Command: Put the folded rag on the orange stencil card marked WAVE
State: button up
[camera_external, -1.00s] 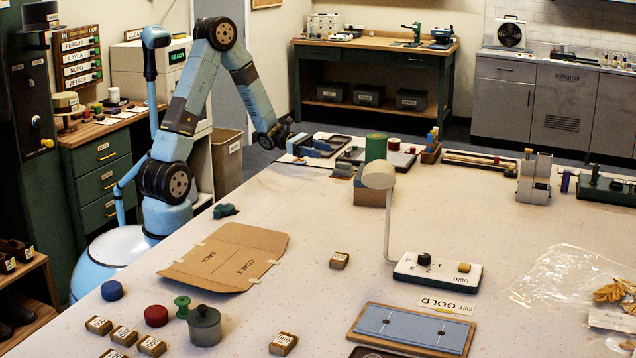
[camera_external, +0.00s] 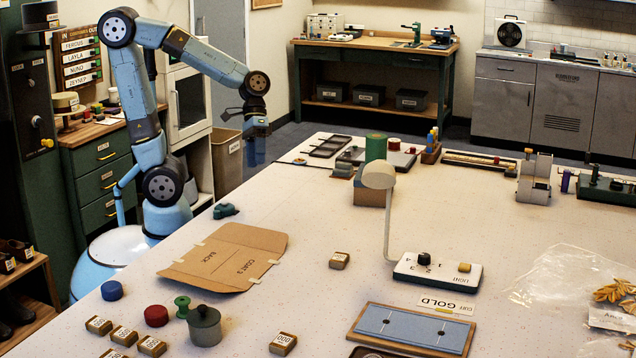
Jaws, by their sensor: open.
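My gripper (camera_external: 256,158) hangs pointing down beyond the table's far left edge, in front of the bin. It is open, with nothing visible between its fingers, and is well apart from the items on the table. A small flat brownish item with something darker on it (camera_external: 343,170) lies near the far edge, left of the green cylinder. It is too small to tell whether this is the folded rag, the orange stencil card or both. No WAVE marking is readable.
A dark tray (camera_external: 330,147) and a white sheet (camera_external: 298,158) lie at the table's far left corner. A brown card pattern (camera_external: 225,257) lies at front left. The table between is mostly clear.

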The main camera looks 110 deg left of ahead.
jog(key=s+d+r+m+t+y, duration=0.2)
jog(key=s+r+m+y, duration=0.3)
jog(key=s+m, duration=0.3)
jog(key=shift+s+d+r+m+t, duration=0.35)
jog(key=shift+d+r+m, duration=0.45)
jog(key=shift+m, duration=0.3)
